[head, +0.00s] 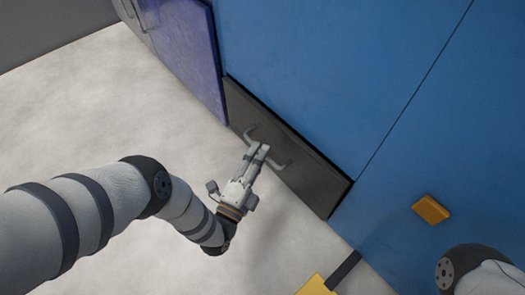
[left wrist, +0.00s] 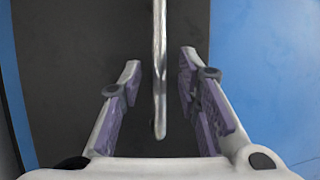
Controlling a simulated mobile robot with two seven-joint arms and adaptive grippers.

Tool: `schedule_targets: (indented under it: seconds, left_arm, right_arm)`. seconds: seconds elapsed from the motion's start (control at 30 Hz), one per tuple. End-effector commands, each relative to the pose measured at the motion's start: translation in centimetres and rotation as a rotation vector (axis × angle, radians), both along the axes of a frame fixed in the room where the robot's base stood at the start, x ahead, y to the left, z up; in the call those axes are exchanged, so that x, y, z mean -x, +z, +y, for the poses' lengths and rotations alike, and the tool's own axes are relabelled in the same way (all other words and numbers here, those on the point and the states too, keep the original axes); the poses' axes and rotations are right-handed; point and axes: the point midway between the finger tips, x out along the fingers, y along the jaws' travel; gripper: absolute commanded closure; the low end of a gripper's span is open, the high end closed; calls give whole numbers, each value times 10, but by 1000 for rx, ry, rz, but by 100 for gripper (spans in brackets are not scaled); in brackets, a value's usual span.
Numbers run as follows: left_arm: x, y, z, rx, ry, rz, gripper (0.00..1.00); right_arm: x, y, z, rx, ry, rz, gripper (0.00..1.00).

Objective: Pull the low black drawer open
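The low black drawer (head: 312,172) is set at the bottom of the blue cabinet and looks closed or nearly so. Its grey bar handle (head: 281,165) runs along the front. My left gripper (head: 259,149) is at the handle, partly hiding its middle. In the left wrist view, the handle (left wrist: 160,75) runs between the two spread fingers of my left gripper (left wrist: 160,70), with a gap on each side. The black drawer front (left wrist: 75,60) fills the background there. My right gripper is not in view.
The blue cabinet front (head: 320,60) rises above the drawer, with a purple panel (head: 192,50) at its left. An orange block (head: 431,209) sits on the blue surface at right. A yellow item (head: 316,286) shows at the bottom edge. The pale floor (head: 100,110) before the drawer is clear.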

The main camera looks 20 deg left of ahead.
Motion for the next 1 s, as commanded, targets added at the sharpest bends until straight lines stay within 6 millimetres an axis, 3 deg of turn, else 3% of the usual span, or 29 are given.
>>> schedule_targets:
  seconds: [0.13,0.4,0.57,1.0]
  left_arm:
    - [-15,1,-3,0,0,2,69]
    - [-18,3,-3,0,0,1,69]
    - [-18,3,-3,0,0,1,100]
    - [-19,3,7,0,1,2,100]
  right_arm:
    - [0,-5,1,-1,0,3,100]
    - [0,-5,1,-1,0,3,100]
    - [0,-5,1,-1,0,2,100]
    - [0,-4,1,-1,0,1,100]
